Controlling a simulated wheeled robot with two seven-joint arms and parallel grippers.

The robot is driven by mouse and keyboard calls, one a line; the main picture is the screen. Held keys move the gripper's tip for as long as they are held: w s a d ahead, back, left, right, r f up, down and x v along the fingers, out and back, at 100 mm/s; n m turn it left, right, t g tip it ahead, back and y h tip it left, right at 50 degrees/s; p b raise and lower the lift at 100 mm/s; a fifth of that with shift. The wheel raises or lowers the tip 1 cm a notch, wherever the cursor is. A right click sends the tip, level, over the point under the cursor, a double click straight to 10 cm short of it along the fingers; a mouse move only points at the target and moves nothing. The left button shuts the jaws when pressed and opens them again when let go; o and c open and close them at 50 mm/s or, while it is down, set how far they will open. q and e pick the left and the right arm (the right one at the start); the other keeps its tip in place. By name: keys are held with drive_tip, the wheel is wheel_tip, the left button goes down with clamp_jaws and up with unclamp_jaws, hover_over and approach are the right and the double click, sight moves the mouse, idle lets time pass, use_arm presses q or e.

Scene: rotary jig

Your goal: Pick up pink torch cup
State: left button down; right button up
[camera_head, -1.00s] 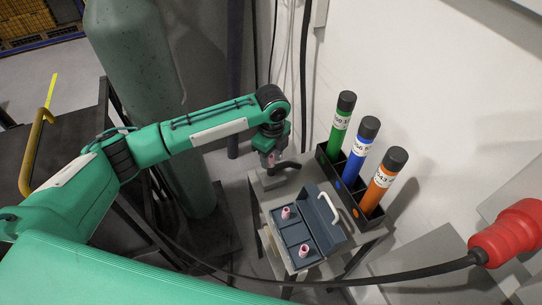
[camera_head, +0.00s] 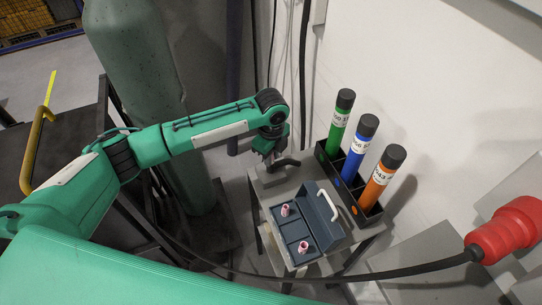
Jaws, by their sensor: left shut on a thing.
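Two small pink torch cups stand upright in the open dark blue-grey box (camera_head: 318,244): one pink torch cup (camera_head: 285,210) in the far compartment, the other pink torch cup (camera_head: 303,247) in the near one. My left gripper (camera_head: 271,161) is beyond the box, just above a grey block (camera_head: 272,178) with a black curved handle (camera_head: 288,162). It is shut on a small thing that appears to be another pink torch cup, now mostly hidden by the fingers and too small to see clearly. My right gripper is not in view.
A black rack (camera_head: 353,192) right of the box holds green (camera_head: 339,122), blue (camera_head: 357,150) and orange (camera_head: 380,180) tubes with black caps. A white wall rises behind. A black cable with a red plug (camera_head: 505,235) crosses in front. A green cylinder (camera_head: 140,60) stands at left.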

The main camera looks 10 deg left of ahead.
use_arm(q)
wheel_tip(320, 180, up, 20)
drive_tip(key=n+p, duration=0.9)
drive_tip(key=n, duration=0.2)
idle(2.0)
drive_tip(key=shift+f, duration=0.1)
idle(0.4)
drive_tip(key=shift+r, duration=2.5)
